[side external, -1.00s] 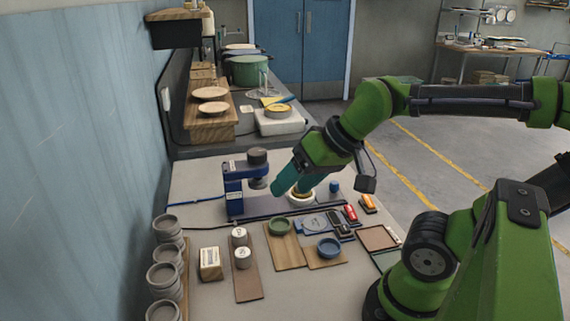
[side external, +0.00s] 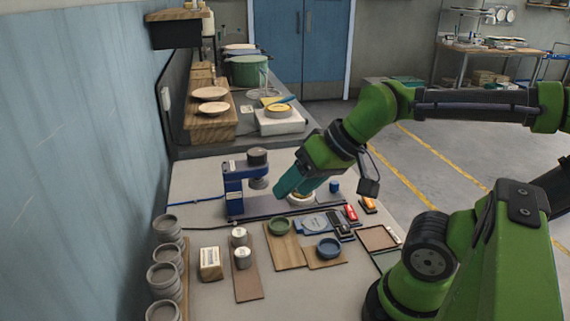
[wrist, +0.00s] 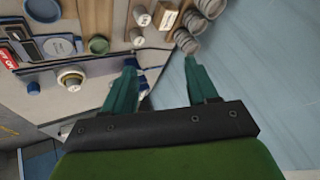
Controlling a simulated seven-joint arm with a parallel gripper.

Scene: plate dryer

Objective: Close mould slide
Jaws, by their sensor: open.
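The blue press (side external: 234,190) stands on the work table with a dark round head (side external: 257,157) on top. A long dark base or rail runs right from it. A white round mould (side external: 299,203) with a yellowish inside sits on that rail, right of the press head; the wrist view also shows the mould (wrist: 71,82). A blue knob (side external: 334,186) is at the rail's right end. My gripper (side external: 291,190) is open and empty, its teal fingers partly hiding the mould in the side view. In the wrist view the mould lies left of both fingers, outside the gap.
Green (side external: 280,226) and blue (side external: 328,248) bowls sit on wooden boards in front of the rail. Red (side external: 351,213) and orange (side external: 368,204) items lie to the right. Stacked grey cups (side external: 165,275) stand at the left edge.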

